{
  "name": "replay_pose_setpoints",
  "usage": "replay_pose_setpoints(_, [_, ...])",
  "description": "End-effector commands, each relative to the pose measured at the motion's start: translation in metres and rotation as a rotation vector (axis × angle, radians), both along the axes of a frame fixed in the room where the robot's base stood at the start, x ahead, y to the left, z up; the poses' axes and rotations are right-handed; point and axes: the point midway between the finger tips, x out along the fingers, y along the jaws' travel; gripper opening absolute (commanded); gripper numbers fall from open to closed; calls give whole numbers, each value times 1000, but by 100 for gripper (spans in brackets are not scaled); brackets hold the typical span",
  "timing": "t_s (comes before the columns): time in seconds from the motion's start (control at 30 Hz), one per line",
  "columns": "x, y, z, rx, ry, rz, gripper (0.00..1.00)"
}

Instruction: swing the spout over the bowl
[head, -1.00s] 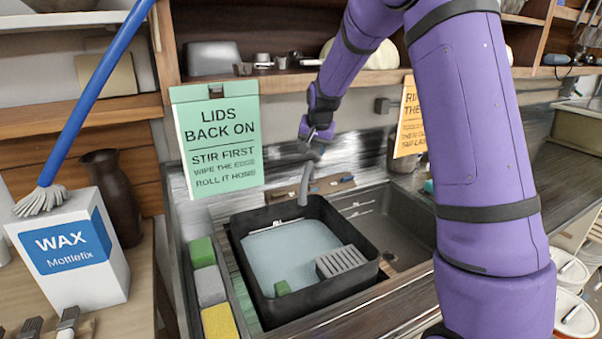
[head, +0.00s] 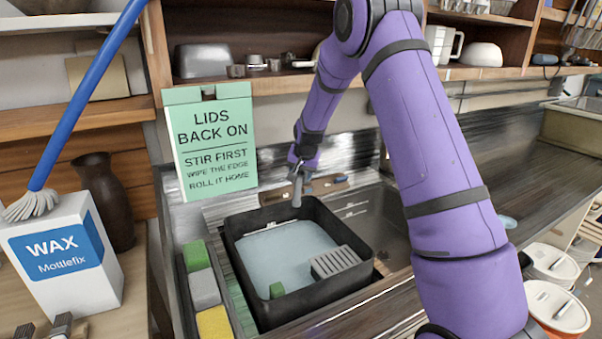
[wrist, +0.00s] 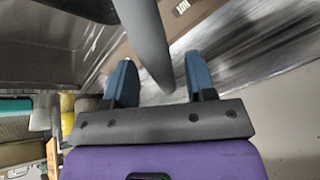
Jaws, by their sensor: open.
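The grey spout (head: 297,190) rises behind the sink, and its lower end shows in front of the back rim of the black bowl (head: 347,236). The bowl is a square tub holding pale water. My gripper (head: 301,176) is at the spout, above the bowl's back edge. In the wrist view the spout (wrist: 148,38) passes between the two blue fingers of my gripper (wrist: 160,75). The fingers are open, with a visible gap to the spout on each side. The spout's base is hidden in the head view.
Green, grey and yellow sponges (head: 204,290) line the sink's left side. A green sign (head: 212,140) hangs at the back left. The sink's right basin (head: 372,215) looks clear.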

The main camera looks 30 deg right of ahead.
Motion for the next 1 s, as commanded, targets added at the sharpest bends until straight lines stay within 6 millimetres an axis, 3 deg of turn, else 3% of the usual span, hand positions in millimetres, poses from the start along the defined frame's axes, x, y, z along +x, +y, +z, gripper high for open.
replay_pose_setpoints(0.27, [1,0,-1,-1,-1,0,51])
replay_pose_setpoints(0.5, [1,0,-1,-1,-1,0,0])
replay_pose_setpoints(1.0, [-5,-11,-1,2,-1,67,0])
